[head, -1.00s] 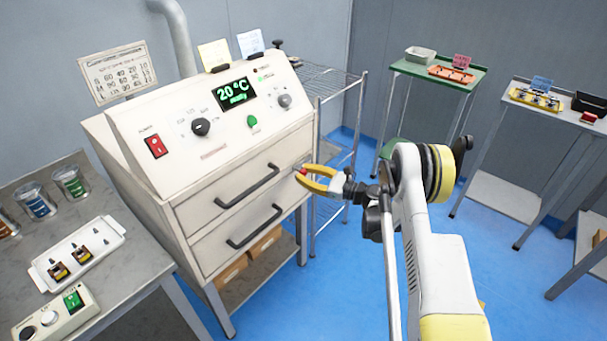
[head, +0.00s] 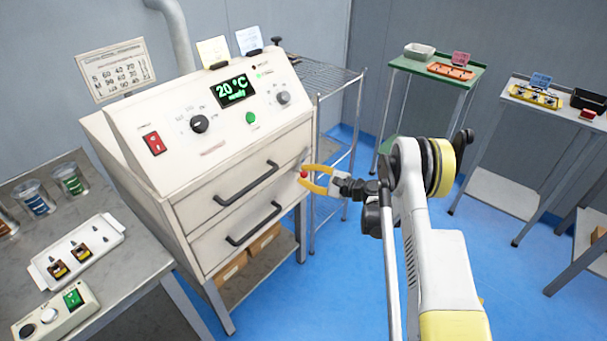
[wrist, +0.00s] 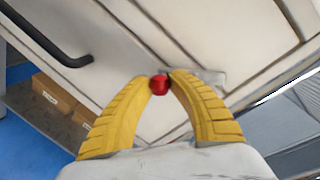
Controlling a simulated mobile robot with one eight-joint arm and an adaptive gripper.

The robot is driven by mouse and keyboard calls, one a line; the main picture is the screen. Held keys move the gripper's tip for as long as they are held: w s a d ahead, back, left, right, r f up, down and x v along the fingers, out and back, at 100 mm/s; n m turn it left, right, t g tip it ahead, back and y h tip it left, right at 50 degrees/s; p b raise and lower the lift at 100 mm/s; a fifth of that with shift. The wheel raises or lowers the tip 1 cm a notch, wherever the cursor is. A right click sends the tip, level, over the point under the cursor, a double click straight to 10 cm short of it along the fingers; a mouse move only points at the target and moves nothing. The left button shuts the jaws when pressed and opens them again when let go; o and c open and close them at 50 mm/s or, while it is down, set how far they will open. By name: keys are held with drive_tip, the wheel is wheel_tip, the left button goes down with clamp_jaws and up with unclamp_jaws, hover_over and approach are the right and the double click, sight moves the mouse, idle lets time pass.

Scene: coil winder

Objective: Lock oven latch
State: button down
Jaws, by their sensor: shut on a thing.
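The oven (head: 215,130) is a cream cabinet with two drawer-like fronts, each with a black handle. The latch has a red knob (wrist: 159,84) at the right edge of the oven front; in the head view the knob (head: 304,174) is small. My gripper (wrist: 160,78) has yellow fingers closed around the red knob, one fingertip on each side. In the head view my gripper (head: 306,175) reaches in from the right. A light metal plate (wrist: 210,76) shows beside the knob in the wrist view; the rest of the latch is hidden.
A grey table (head: 120,262) at left holds a white tray (head: 48,272), beakers and a switch box (head: 55,316). A wire rack (head: 335,80) stands right of the oven. A green table (head: 440,68) is behind. Blue floor is clear between.

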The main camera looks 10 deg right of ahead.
drive_tip(key=shift+w+d+f+n+t+h, duration=0.25)
drive_tip(key=shift+d+n+h, duration=0.2)
drive_tip(key=shift+n, duration=0.9)
drive_tip(key=shift+w+d+f+n+t+h, duration=0.1)
drive_tip(key=shift+w+d+f+n+h, duration=0.2)
drive_tip(key=shift+n, duration=1.1)
drive_tip(key=shift+w+d+f+n+t+h, duration=0.15)
drive_tip(key=shift+w+d+n+h, duration=0.25)
drive_tip(key=shift+n, duration=0.95)
drive_tip(key=shift+d+r, duration=0.1)
drive_tip(key=c, duration=1.2)
unclamp_jaws()
drive_tip(key=shift+o, duration=0.2)
drive_tip(key=shift+s, duration=0.1)
drive_tip(key=v, duration=1.2)
drive_tip(key=shift+r, duration=0.1)
